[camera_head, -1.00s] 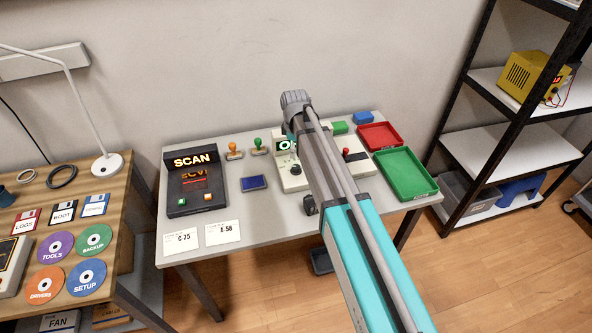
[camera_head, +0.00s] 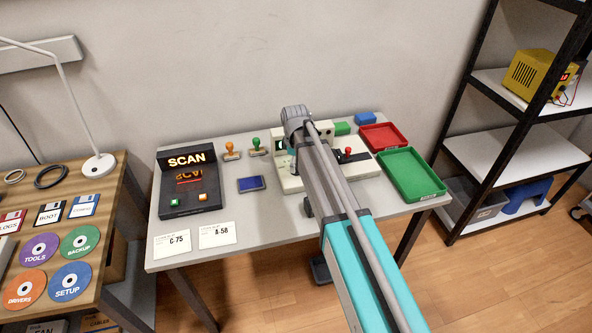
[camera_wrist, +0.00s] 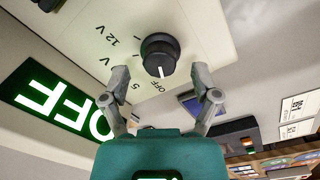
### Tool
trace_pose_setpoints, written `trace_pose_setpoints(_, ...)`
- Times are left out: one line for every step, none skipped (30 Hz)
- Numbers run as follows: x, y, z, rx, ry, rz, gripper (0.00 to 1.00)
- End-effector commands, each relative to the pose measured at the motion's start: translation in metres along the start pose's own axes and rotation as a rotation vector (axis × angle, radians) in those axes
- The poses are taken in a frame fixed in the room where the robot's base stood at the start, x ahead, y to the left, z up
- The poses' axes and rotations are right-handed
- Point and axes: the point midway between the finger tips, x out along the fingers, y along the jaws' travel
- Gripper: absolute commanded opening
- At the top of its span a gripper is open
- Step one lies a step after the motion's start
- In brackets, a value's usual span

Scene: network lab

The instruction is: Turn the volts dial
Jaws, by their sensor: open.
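The volts dial (camera_wrist: 159,54) is a round black knob with a white pointer line, on a cream panel printed OFF, 5 V and 12 V. Its pointer is towards the OFF mark. My gripper (camera_wrist: 160,74) is open, with one finger on each side of the dial and slightly short of it; contact cannot be told. A display (camera_wrist: 60,104) beside the panel reads OFF in green. In the head view the cream device (camera_head: 288,184) stands on the grey table, and my arm hides its dial and my fingers.
A red-topped lever (camera_head: 348,152) is on the device's right. A red tray (camera_head: 383,137) and a green tray (camera_head: 436,190) stand further right. To the left are a blue pad (camera_head: 251,184), two stamps and a SCAN unit (camera_head: 187,160). The wall is close behind.

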Motion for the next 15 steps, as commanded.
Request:
trace_pose_setpoints(0.0062, 0.0000, 0.0000, 0.000, 0.000, 0.000, 0.79)
trace_pose_setpoints(0.0076, 0.0000, 0.0001, 0.000, 0.000, 0.000, 0.79)
trace_pose_setpoints(0.0091, 0.0000, 0.0001, 0.000, 0.000, 0.000, 0.79)
trace_pose_setpoints(0.0101, 0.0000, 0.0001, 0.000, 0.000, 0.000, 0.79)
trace_pose_setpoints(0.0109, 0.0000, 0.0001, 0.000, 0.000, 0.000, 0.79)
trace_pose_setpoints(0.0118, 0.0000, 0.0001, 0.000, 0.000, 0.000, 0.79)
trace_pose_setpoints(0.0123, 0.0000, 0.0001, 0.000, 0.000, 0.000, 0.79)
trace_pose_setpoints(0.0127, 0.0000, 0.0001, 0.000, 0.000, 0.000, 0.79)
trace_pose_setpoints(0.0131, 0.0000, 0.0001, 0.000, 0.000, 0.000, 0.79)
trace_pose_setpoints(0.0132, 0.0000, 0.0001, 0.000, 0.000, 0.000, 0.79)
trace_pose_setpoints(0.0133, 0.0000, 0.0001, 0.000, 0.000, 0.000, 0.79)
trace_pose_setpoints(0.0133, 0.0000, 0.0001, 0.000, 0.000, 0.000, 0.79)
trace_pose_setpoints(0.0132, 0.0000, 0.0001, 0.000, 0.000, 0.000, 0.79)
trace_pose_setpoints(0.0131, 0.0000, 0.0001, 0.000, 0.000, 0.000, 0.79)
trace_pose_setpoints(0.0130, 0.0000, 0.0001, 0.000, 0.000, 0.000, 0.79)
